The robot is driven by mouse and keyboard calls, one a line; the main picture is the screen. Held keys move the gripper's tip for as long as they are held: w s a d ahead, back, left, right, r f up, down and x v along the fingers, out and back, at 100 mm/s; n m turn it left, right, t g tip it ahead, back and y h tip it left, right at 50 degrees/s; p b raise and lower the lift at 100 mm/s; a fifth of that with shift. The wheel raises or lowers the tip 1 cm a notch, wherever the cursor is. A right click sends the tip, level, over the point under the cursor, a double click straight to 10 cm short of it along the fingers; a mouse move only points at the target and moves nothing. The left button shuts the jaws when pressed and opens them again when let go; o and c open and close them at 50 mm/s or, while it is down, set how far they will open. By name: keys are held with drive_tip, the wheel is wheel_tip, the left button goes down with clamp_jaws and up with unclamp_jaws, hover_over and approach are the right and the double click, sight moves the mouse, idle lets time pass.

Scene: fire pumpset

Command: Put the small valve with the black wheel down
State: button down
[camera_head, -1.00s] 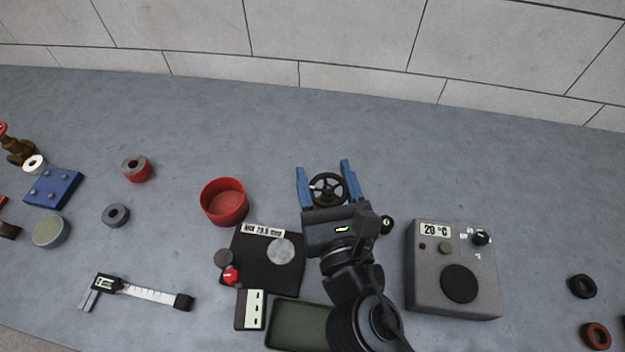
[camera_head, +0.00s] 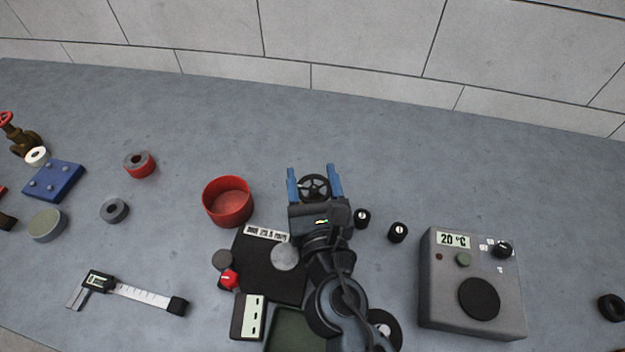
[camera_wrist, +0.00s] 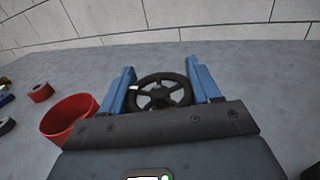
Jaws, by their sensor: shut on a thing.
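The small valve's black spoked wheel (camera_head: 314,187) shows between the blue fingers of my gripper (camera_head: 315,182). The wheel also shows in the wrist view (camera_wrist: 160,92), flat side up, between the two blue fingers of my gripper (camera_wrist: 165,90). My gripper is shut on the valve. The valve's body below the wheel is hidden by the wheel and the gripper, so I cannot tell whether it touches the bench.
A red round bowl (camera_head: 228,202) stands left of my gripper, with a black plate device (camera_head: 262,262) in front of it. Two small black knobs (camera_head: 398,232) and a grey 20 °C box (camera_head: 472,290) are to the right. The bench behind is bare.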

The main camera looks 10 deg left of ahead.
drive_tip(key=shift+r, duration=0.1)
drive_tip(key=shift+c, duration=1.2)
unclamp_jaws()
drive_tip(key=shift+f, duration=0.2)
drive_tip(key=shift+r, duration=0.1)
